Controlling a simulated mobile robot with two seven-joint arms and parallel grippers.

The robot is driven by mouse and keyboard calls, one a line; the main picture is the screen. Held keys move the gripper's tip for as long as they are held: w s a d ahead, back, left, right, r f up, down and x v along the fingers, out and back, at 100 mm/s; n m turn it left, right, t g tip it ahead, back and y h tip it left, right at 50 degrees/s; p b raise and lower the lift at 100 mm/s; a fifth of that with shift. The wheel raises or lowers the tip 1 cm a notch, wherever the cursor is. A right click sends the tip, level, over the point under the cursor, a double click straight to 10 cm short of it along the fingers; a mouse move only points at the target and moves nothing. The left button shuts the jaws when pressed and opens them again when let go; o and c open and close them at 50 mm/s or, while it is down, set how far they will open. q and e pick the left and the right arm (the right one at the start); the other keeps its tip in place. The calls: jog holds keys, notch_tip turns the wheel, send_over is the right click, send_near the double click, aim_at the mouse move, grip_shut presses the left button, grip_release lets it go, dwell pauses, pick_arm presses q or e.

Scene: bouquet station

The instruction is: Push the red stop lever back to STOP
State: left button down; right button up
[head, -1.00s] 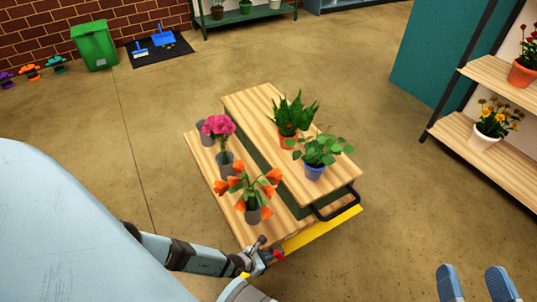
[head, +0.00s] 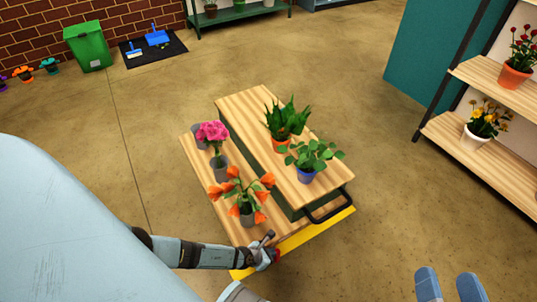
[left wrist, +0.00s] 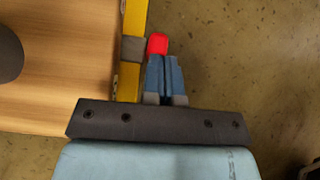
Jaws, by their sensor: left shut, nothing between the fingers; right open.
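The red stop lever (left wrist: 157,43) shows its red end in the left wrist view, beside a grey block (left wrist: 133,48) on the yellow edge (left wrist: 130,85) of the wooden stand. In the head view the lever's red end (head: 277,254) is partly hidden by my left gripper (head: 268,256). My left gripper is shut and empty; its fingertips (left wrist: 164,60) are right at the red end, and I cannot tell if they touch. My right gripper (head: 449,272) is open and empty at the lower right, over the floor. No STOP marking is readable.
The two-level wooden stand (head: 245,100) carries several potted plants, including orange flowers (head: 246,200) near my left arm. A black handle (head: 330,207) sticks out at its right end. Shelves (head: 490,150) stand at the right. Floor between is clear.

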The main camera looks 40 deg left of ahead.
pick_arm(q)
jog(key=w, duration=0.1)
jog(key=w+d, duration=0.1)
jog(key=shift+w+r, duration=0.2)
jog(key=shift+w, duration=0.15)
jog(key=shift+w+d, duration=0.4)
jog(key=shift+w, duration=0.55)
